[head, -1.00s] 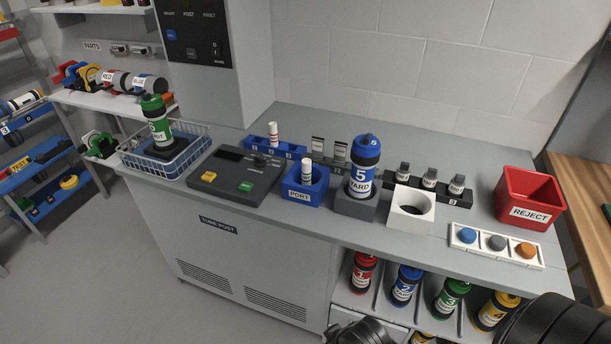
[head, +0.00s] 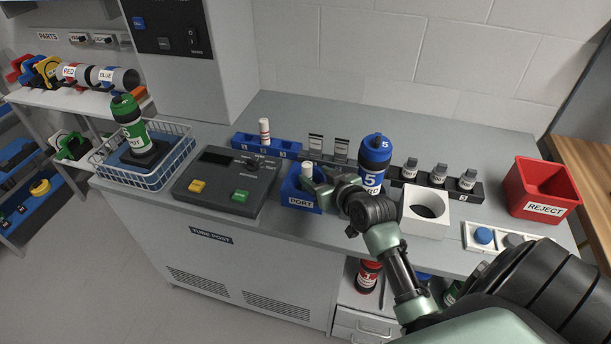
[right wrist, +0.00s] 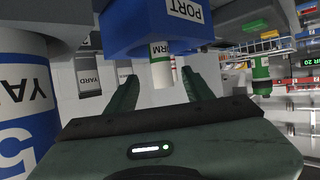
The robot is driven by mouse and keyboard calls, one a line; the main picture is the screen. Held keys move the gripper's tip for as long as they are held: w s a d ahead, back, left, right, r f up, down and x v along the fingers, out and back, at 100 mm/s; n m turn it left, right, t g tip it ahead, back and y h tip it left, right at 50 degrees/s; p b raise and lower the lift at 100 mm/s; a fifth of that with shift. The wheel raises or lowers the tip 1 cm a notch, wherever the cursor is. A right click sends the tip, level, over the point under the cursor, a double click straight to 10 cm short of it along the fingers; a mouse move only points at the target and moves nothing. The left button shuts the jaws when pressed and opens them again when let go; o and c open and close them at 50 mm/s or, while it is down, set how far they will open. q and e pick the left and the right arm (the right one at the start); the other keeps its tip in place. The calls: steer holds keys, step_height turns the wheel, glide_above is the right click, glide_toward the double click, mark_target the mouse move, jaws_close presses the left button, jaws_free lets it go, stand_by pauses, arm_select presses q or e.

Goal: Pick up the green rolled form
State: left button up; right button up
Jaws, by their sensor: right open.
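The rolled form (head: 307,170) is a small white upright cylinder in the blue PORT block (head: 303,201); its green marking is hard to make out in the head view. In the right wrist view, the form (right wrist: 160,70) shows dark lettering and lies between my two fingers, beyond or at their tips; contact cannot be told. In the wrist view the gripper (right wrist: 160,82) has nothing clamped. My left gripper is out of view.
The blue carrier 5 (head: 375,152) stands close to my right gripper. A white square holder (head: 425,224) is to its right. A red-marked roll (head: 264,131) stands in a blue rack behind. The control panel (head: 217,183) is on the left, the red reject bin (head: 541,190) on the right.

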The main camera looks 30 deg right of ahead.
mark_target(310, 173)
steer(key=shift+w, duration=0.45)
steer(key=p+x, duration=0.1)
steer(key=x, duration=0.2)
steer(key=shift+f, duration=0.25)
steer(key=shift+w+f, duration=0.3)
steer(key=shift+w, duration=0.3)
jaws_close()
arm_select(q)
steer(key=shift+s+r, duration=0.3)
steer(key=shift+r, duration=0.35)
